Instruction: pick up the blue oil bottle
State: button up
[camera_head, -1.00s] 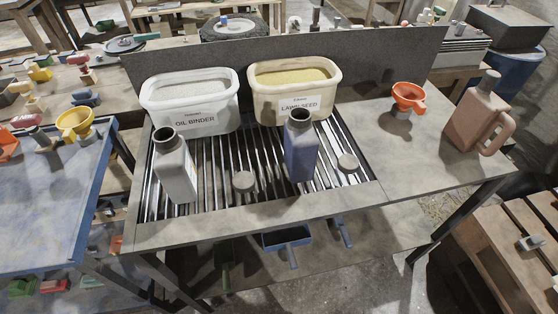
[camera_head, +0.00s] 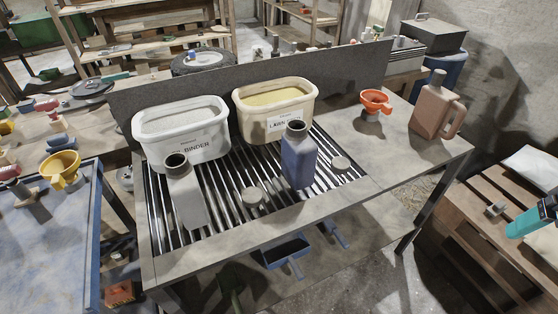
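The blue oil bottle (camera_head: 299,160) stands upright on the slatted metal grate of the workbench, in front of the cream tub. Its dark open mouth faces up and no cap is on it. A grey-white open bottle (camera_head: 186,196) stands further left on the same grate. My gripper does not show in this view, and nothing is touching the blue bottle.
A white tub (camera_head: 182,150) marked binder and a cream tub (camera_head: 276,128) stand behind the bottles against a dark backboard (camera_head: 150,101). An orange funnel (camera_head: 375,100) and a brown jug (camera_head: 434,110) stand right. A blue table (camera_head: 50,240) is at left. The bench's front strip is clear.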

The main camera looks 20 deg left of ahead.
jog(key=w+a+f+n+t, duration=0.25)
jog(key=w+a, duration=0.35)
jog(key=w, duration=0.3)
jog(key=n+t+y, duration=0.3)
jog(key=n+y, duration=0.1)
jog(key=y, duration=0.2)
send_over(309, 163)
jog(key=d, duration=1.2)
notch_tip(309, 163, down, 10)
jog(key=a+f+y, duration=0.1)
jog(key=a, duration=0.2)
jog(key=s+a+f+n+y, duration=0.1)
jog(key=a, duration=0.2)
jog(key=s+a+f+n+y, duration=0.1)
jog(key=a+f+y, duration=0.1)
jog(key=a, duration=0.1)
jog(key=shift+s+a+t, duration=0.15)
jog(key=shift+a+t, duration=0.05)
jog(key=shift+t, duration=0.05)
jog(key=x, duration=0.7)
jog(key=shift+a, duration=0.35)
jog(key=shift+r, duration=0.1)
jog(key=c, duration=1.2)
